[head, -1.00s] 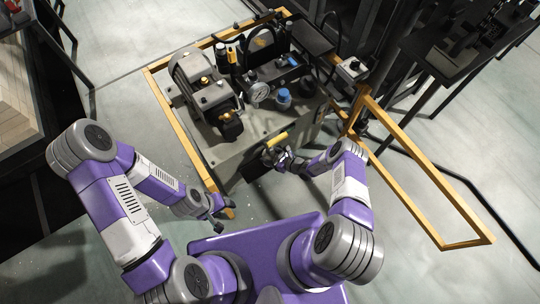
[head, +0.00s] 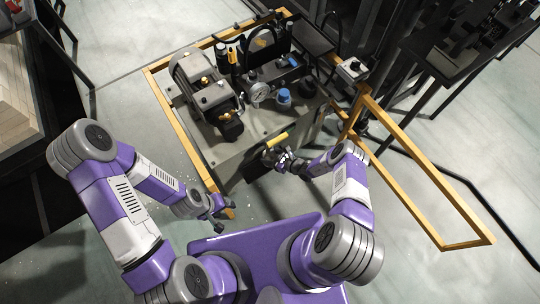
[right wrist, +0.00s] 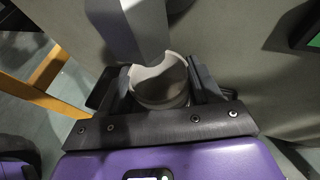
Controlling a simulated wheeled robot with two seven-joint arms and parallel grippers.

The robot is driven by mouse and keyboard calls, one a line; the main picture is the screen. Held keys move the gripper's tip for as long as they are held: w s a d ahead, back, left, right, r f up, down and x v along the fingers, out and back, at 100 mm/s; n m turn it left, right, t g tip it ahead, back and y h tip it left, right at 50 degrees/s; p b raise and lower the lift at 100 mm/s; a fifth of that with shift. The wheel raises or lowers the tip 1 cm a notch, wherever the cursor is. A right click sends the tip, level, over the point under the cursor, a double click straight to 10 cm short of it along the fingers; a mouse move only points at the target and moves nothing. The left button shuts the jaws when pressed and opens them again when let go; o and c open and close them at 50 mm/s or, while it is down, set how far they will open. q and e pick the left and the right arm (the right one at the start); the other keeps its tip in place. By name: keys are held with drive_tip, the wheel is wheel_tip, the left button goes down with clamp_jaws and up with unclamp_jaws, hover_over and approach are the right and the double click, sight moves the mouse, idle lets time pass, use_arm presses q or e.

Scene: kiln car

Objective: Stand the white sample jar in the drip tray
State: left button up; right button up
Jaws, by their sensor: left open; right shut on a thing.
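The white sample jar (right wrist: 160,88) shows in the right wrist view as a pale, round, open-topped vessel. My right gripper (right wrist: 163,92) is shut on it, with a finger on each side. In the head view my right gripper (head: 272,158) is at the front face of the machine, below a yellow bar; the jar cannot be made out clearly there. A dark, flat piece, apparently the drip tray (head: 256,170), is beside and below this gripper. Whether the jar touches it is hidden. My left gripper (head: 226,208) is open and empty, near the frame's lower corner.
The machine (head: 235,150) carries a motor, a gauge (head: 260,92) and a blue cap (head: 284,95). A yellow frame (head: 180,120) surrounds it, with an open yellow gate (head: 430,185) at right. A grey block (right wrist: 140,25) overhangs the jar closely.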

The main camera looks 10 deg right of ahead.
drive_tip(key=shift+f, duration=0.3)
drive_tip(key=o, duration=1.5)
drive_tip(key=p+v, duration=0.4)
drive_tip(key=v, duration=0.4)
idle(0.8)
idle(0.3)
drive_tip(key=p+v, duration=0.2)
drive_tip(key=v, duration=0.5)
drive_tip(key=shift+s+d, duration=0.15)
drive_tip(key=shift+s, duration=0.1)
